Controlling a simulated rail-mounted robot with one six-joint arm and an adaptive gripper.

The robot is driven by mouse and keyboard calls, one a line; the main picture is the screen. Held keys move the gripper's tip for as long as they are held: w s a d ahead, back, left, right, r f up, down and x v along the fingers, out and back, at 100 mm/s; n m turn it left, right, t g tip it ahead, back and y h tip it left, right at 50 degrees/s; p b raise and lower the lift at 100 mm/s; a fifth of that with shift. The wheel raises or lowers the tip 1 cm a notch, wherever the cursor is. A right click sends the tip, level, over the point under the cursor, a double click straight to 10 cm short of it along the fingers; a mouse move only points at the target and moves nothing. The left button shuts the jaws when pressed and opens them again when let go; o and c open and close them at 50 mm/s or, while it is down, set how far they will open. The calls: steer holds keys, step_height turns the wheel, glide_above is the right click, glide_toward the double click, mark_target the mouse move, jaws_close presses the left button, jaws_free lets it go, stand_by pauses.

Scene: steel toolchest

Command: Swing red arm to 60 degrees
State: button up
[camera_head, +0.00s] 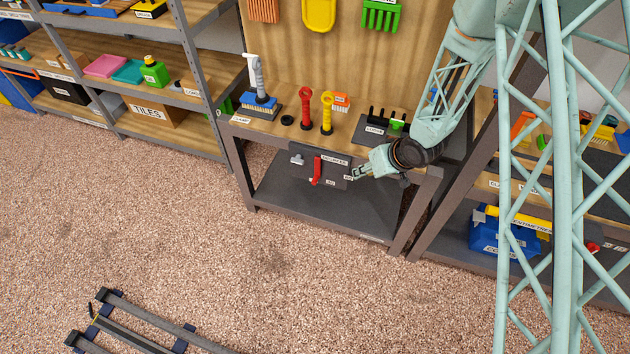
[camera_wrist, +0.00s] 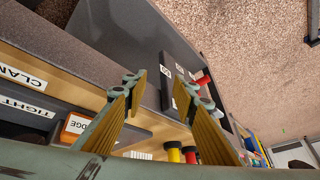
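The red arm (camera_head: 317,170) is a narrow bar hanging nearly upright on a dark panel (camera_head: 302,174) at the front of the workbench. White labels are on the panel, too small to read surely. My gripper (camera_head: 357,173) is just right of the panel, with its fingers pointing left, apart from the red arm. In the wrist view my gripper (camera_wrist: 160,88) is open and empty, with a clear gap between the yellowish finger pads. The panel (camera_wrist: 178,55) lies beyond the fingertips, and part of the red arm (camera_wrist: 203,80) shows behind the right finger.
A grey lower shelf (camera_head: 320,212) lies below the panel. Shelving stands left and right. The carpet (camera_head: 230,250) in front is mostly clear.

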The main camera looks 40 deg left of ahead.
steer(key=s+a+f+m+g+y, duration=0.1)
steer(key=s+a+f+m+y, duration=0.2)
steer(key=f, duration=0.4)
steer(key=m+y+p, duration=0.2)
steer(key=m+y, duration=0.4)
steer(key=m, duration=0.1)
glide_toward(315, 181)
steer(key=d+f, duration=0.2)
steer(key=d, duration=0.1)
steer(key=shift+w+d+r+m+y, duration=0.15)
steer(key=shift+d+r+m+y, duration=0.15)
steer(key=shift+m+y, duration=0.3)
steer(key=shift+a, duration=0.2)
steer(key=shift+w+a+f+b, duration=0.2)
steer(key=shift+a+f, duration=0.2)
steer(key=shift+a, duration=1.8)
steer(key=shift+w+a+f+b, duration=0.15)
steer(key=shift+a+f, duration=0.25)
steer(key=shift+a, duration=1.85)
steer(key=shift+w+a+f+b, duration=0.2)
steer(key=shift+a+f, duration=0.2)
steer(key=shift+a, duration=1.8)
steer(key=shift+c, duration=0.6)
jaws_close()
